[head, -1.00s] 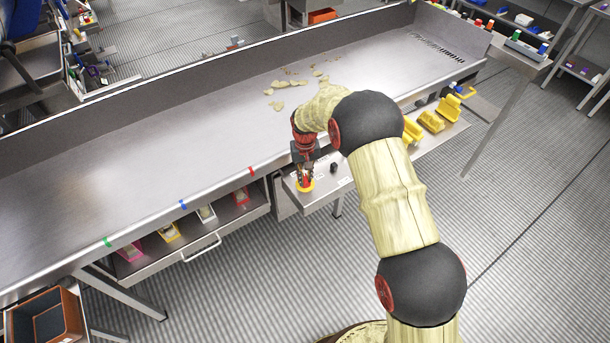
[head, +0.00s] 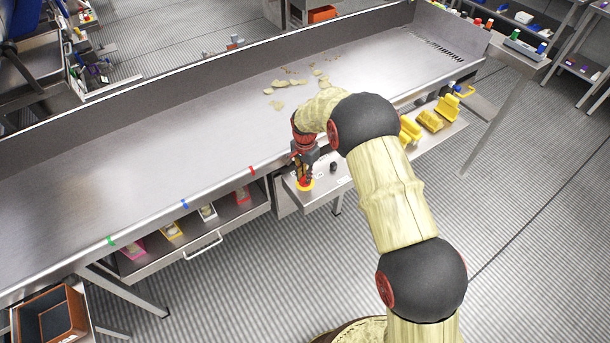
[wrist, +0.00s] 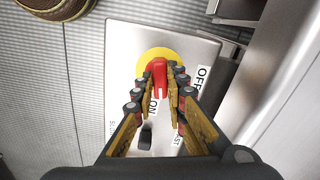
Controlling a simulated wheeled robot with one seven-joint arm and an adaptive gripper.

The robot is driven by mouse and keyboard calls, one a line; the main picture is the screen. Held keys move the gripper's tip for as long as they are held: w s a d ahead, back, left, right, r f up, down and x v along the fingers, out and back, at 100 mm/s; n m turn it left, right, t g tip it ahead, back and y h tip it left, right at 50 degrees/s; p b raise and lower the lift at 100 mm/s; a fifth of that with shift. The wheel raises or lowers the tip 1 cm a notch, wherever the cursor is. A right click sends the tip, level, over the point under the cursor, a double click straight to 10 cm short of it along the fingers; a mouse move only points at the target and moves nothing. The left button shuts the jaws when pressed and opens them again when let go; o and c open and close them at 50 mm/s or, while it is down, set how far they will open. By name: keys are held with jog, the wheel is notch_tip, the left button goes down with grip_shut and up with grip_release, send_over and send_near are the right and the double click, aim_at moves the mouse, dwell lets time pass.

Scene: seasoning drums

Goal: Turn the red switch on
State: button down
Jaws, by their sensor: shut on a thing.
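The red switch (wrist: 159,72) sits on a yellow round base on a grey control panel (wrist: 205,45) in the wrist view. Labels reading OFF and ON are printed beside it. My gripper (wrist: 159,85) is over the switch, with its fingers on both sides of the red handle and closed on it. In the head view, my gripper (head: 305,178) points down at the panel, and the yellow base (head: 306,185) shows under the fingertips. The fingers partly hide the red handle there.
A black knob (wrist: 146,136) stands on the same panel near the switch. A long steel table (head: 150,150) runs behind the panel. Yellow pieces (head: 430,121) lie on the shelf to the right. A drawer of small boxes (head: 208,213) is at the left.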

jog(key=shift+m, duration=1.3)
jog(key=c, duration=1.8)
grip_release()
jog(key=shift+r, duration=0.1)
notch_tip(320, 180, up, 12)
